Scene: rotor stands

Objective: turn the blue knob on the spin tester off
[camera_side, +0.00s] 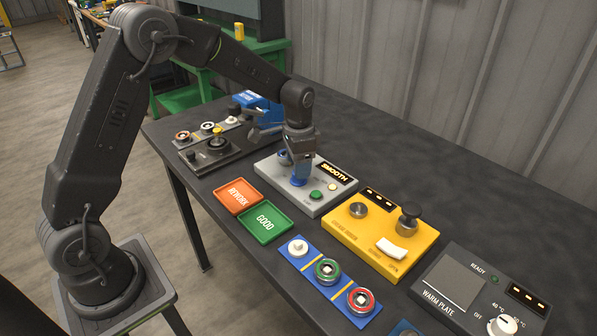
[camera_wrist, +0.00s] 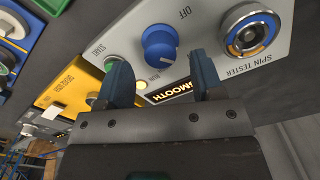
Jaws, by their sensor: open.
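The grey spin tester (camera_side: 322,199) stands in the middle of the table in the side view; its panel (camera_wrist: 205,50) fills the top of the wrist view. My gripper (camera_side: 299,172) is over the tester, pointing down. In the wrist view its two blue fingers (camera_wrist: 161,80) are open and empty, spread wider than the knob, which shows beyond the tips. In the side view the gripper largely hides the knob.
Near the knob are the green START button (camera_wrist: 111,63), the SMOOTH display (camera_wrist: 172,90) and a ringed spindle (camera_wrist: 248,33). A yellow device (camera_side: 345,233) stands right of the tester; orange (camera_side: 238,196) and green (camera_side: 265,222) trays lie in front. A dark control box (camera_side: 228,151) is behind-left.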

